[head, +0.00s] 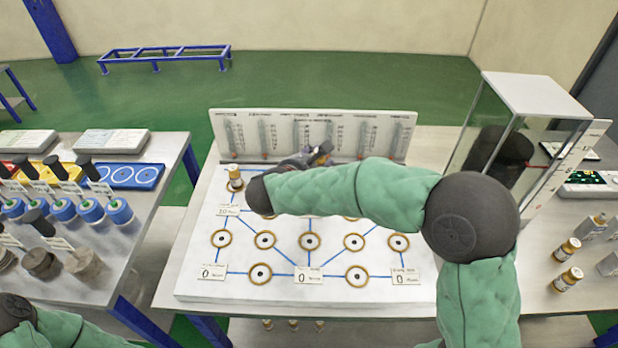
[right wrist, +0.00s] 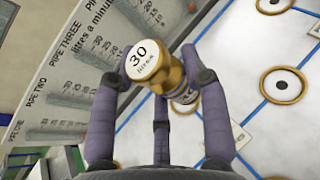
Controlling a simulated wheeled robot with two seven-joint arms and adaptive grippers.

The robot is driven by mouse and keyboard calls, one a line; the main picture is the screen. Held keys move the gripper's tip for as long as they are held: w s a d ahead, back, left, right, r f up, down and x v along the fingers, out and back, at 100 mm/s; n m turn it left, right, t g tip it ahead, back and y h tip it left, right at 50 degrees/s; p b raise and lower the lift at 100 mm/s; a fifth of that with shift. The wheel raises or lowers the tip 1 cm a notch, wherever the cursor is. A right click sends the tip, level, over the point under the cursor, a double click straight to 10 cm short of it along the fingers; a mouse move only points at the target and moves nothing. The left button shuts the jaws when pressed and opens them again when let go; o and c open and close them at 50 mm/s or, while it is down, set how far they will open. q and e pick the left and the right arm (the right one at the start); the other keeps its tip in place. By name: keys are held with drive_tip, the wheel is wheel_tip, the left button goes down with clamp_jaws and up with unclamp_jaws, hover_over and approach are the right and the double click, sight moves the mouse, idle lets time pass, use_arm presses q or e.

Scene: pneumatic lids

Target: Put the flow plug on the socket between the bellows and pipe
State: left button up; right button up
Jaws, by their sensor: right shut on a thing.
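My right gripper (right wrist: 172,75) is shut on a brass flow plug (right wrist: 182,86) with a white cap reading 30. In the head view the right gripper (head: 312,156) hangs over the back part of the white socket board (head: 195,285), and my forearm hides several sockets there. In the wrist view the plug appears apart from the ringed sockets (right wrist: 282,86). Another brass plug (head: 235,182) stands upright at the board's back left. My left gripper is out of view. I cannot tell which socket lies between bellows and pipe.
A gauge panel (head: 313,136) with pipe labels stands along the board's back edge. A clear case (head: 528,120) with a dark cylinder is at right. Blue pots (head: 91,211) crowd the left table. The board's front sockets are clear.

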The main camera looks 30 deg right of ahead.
drive_tip(key=w+f, duration=0.1)
drive_tip(key=f, duration=0.1)
drive_tip(key=w+f+b, duration=0.1)
drive_tip(key=w, duration=0.1)
drive_tip(key=shift+f, duration=0.4)
drive_tip(key=f, duration=0.1)
drive_tip(key=f+b, duration=0.2)
drive_tip(key=f, duration=0.1)
drive_tip(key=shift+w, duration=0.3)
drive_tip(key=shift+r, duration=0.2)
drive_tip(key=shift+f+b, duration=0.25)
drive_tip(key=shift+b, duration=0.1)
drive_tip(key=o, duration=1)
drive_tip(key=shift+o, duration=0.2)
drive_tip(key=shift+r, duration=0.1)
